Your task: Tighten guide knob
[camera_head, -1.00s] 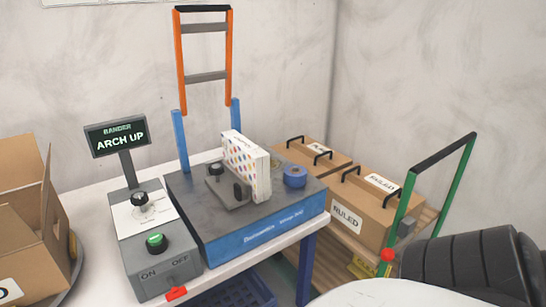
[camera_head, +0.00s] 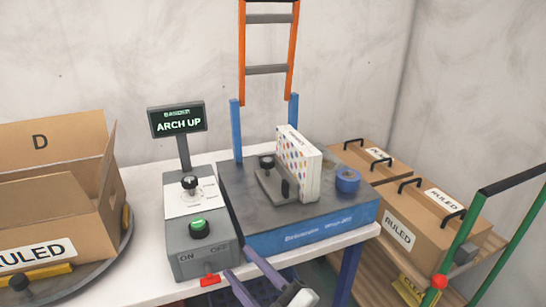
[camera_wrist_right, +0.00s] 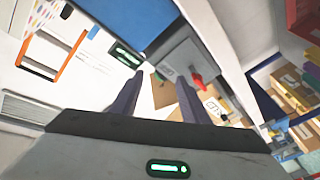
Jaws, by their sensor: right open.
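The guide is a dark grey bracket (camera_head: 272,188) on top of the blue bander (camera_head: 318,232). A black round knob (camera_head: 266,162) stands on its left end, and a black upright part (camera_head: 286,188) is at its front. A white dotted book block (camera_head: 300,165) stands upright against the guide. My right gripper (camera_head: 240,262) is open and empty, low in front of the control box and bander. In the right wrist view its two fingers (camera_wrist_right: 158,80) are apart with nothing between them. My left gripper is not in view.
The control box (camera_head: 192,250) has a black dial, a green button and a red switch (camera_head: 210,280). A display (camera_head: 178,119) reads ARCH UP. Blue tape (camera_head: 347,180) lies on the bander. An open carton (camera_head: 50,215) stands left; a cart with cartons (camera_head: 415,225) stands right.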

